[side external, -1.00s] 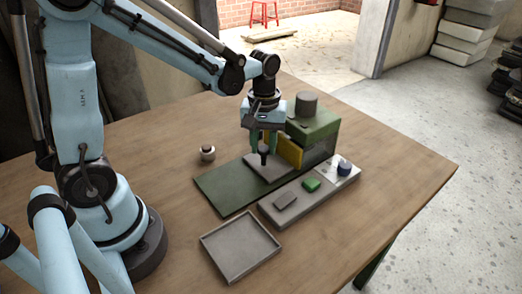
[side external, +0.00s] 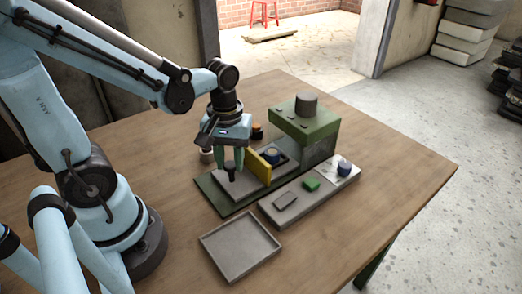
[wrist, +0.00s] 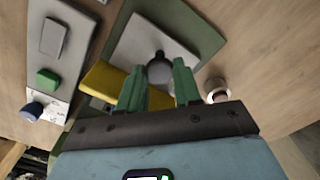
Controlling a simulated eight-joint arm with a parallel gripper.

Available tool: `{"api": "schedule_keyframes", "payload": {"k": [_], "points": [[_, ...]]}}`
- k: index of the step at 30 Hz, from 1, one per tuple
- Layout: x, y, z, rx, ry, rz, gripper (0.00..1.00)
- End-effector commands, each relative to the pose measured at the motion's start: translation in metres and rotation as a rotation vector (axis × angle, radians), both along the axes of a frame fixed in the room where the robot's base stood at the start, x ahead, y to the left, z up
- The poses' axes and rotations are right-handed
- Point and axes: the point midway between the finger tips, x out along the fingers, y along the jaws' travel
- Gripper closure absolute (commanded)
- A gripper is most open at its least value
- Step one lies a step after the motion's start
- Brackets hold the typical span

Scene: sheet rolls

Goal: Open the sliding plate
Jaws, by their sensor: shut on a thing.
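The grey sliding plate (side external: 244,190) carries a dark upright knob (side external: 231,174) and a yellow upright panel (side external: 259,168) at its end nearer the housing. It lies on a dark green base (side external: 222,206), drawn out from the green housing (side external: 303,126). Behind the panel an opening shows a blue round part (side external: 272,154). My gripper (side external: 231,160) is shut on the knob, with its green fingers either side of it. The wrist view also shows the knob (wrist: 160,67) between the fingers, the plate (wrist: 135,43) and the yellow panel (wrist: 103,80).
A grey strip (side external: 265,208) with a grey block, a green block (side external: 311,184) and a blue knob (side external: 344,169) lies alongside the base. An empty grey tray (side external: 240,245) is in front. A small white-and-dark round item (side external: 206,155) stands behind my gripper. The table's right side is clear.

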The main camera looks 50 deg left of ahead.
Motion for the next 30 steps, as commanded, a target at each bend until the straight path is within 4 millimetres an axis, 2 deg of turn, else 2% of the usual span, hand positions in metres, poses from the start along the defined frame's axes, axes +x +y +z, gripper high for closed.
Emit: {"api": "schedule_keyframes", "payload": {"k": [3, 9, 21, 22, 27, 30], "points": [[-0.016, 0.000, 0.001, 0.001, 0.000, 0.001, 1.00], [-0.032, 0.000, 0.000, 0.001, 0.000, 0.000, 1.00], [-0.036, 0.000, -0.001, 0.002, -0.001, 0.000, 1.00], [-0.036, 0.000, -0.001, 0.002, -0.001, 0.000, 0.64], [-0.036, 0.000, -0.001, 0.001, 0.000, 0.000, 0.41], [-0.036, 0.000, -0.001, 0.001, -0.001, 0.000, 0.41]]}}
